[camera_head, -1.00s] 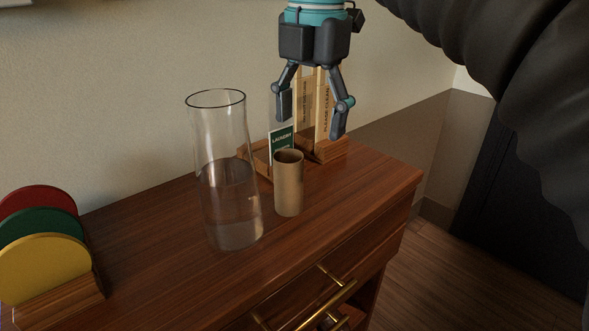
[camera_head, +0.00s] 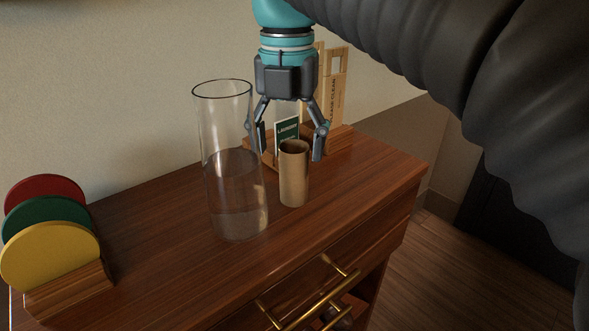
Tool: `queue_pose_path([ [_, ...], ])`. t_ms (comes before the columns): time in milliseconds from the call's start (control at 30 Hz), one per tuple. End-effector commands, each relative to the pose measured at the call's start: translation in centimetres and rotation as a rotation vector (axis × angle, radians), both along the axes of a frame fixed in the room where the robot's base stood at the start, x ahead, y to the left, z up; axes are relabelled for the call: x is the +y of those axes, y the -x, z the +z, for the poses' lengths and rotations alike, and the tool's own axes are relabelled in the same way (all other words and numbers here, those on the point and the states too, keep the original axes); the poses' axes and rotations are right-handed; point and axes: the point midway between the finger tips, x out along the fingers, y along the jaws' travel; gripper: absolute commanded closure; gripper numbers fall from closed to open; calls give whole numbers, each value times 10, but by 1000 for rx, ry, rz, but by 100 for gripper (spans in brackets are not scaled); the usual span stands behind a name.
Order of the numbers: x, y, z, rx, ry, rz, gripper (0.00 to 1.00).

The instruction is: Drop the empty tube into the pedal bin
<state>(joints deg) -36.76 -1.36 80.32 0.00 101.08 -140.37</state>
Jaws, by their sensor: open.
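The empty tube (camera_head: 294,178) is a brown cardboard cylinder. It stands upright on the wooden cabinet top (camera_head: 160,250), just right of the glass vase. My gripper (camera_head: 289,155) is open and points down, with its fingers spread to either side of the tube's upper end in the picture. The fingers look to be above or slightly behind the tube; I cannot tell if they touch it. The pedal bin is not in view.
A tall clear glass vase (camera_head: 232,165) stands close left of the tube and gripper. Behind is a wooden holder (camera_head: 341,137) with a green laundry card (camera_head: 286,133) and wooden door tags (camera_head: 336,85). Coloured discs (camera_head: 50,255) stand in a rack at left. Brass drawer handles are in front.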

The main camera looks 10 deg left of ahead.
Motion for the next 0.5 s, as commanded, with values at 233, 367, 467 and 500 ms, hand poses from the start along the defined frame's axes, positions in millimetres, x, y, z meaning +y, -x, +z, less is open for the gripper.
queue_pose_path([
  [233,-4,-1,-17,1,1,-1,26],
  [367,-9,-2,-37,1,1,-2,26],
  [467,-8,-2,-49,0,0,-1,26],
  [500,-8,-2,-52,1,1,-1,26],
])
